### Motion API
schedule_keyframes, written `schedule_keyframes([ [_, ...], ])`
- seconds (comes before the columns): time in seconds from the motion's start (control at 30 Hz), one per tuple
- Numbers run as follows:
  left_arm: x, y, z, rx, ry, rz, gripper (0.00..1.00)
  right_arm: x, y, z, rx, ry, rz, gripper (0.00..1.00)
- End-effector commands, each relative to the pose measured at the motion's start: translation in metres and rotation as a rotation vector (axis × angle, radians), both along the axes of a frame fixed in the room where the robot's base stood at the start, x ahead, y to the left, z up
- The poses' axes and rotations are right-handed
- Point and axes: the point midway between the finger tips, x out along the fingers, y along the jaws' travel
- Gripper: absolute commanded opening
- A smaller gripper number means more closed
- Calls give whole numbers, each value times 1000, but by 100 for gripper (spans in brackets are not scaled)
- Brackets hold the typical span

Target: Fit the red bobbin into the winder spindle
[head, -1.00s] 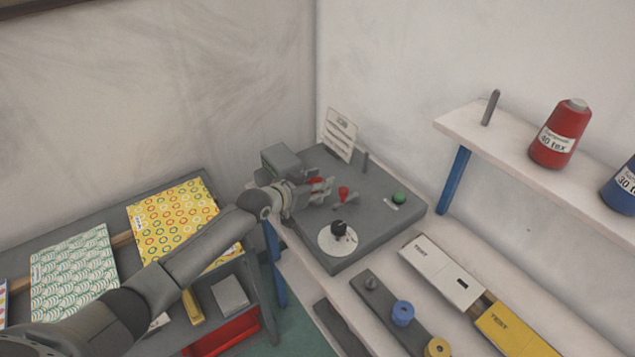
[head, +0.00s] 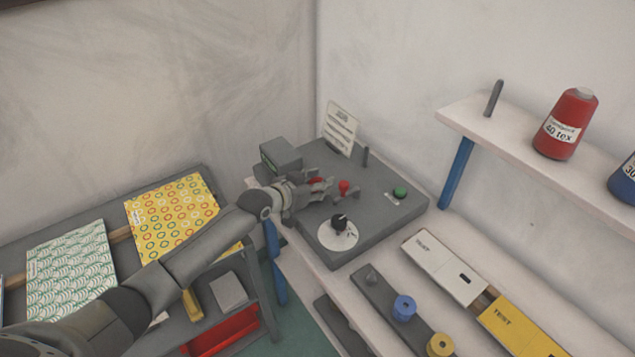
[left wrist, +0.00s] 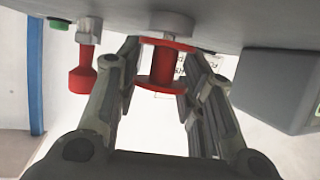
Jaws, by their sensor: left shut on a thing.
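The red bobbin (left wrist: 162,66) is between the fingers of my left gripper (left wrist: 163,82), which is shut on it. In the left wrist view its upper flange lies close against a grey round boss (left wrist: 168,24) on the winder. I cannot tell whether the spindle is inside the bobbin. In the head view the left gripper (head: 316,190) is over the left part of the grey winder (head: 375,215), and the bobbin (head: 317,182) is partly hidden by the fingers. My right gripper is not in view.
A red-knobbed lever (head: 344,187) stands just right of the gripper. The winder also carries a black knob on a white dial (head: 338,234), a green button (head: 400,192) and a grey box (head: 281,157). Blue (head: 403,308) and yellow (head: 439,345) bobbins sit on a rack in front.

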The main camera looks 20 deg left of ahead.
Motion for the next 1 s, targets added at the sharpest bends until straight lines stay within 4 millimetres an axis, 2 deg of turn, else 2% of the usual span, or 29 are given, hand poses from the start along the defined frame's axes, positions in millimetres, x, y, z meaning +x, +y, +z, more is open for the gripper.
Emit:
schedule_keyframes([
  [0.47,0,0,-7,0,1,0,7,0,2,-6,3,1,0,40],
  [0.5,0,0,-8,0,1,0,40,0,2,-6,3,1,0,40],
  [0.67,0,0,-7,0,1,0,60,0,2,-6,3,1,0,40],
  [1.0,-1,0,-7,0,1,0,61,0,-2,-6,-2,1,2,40],
])
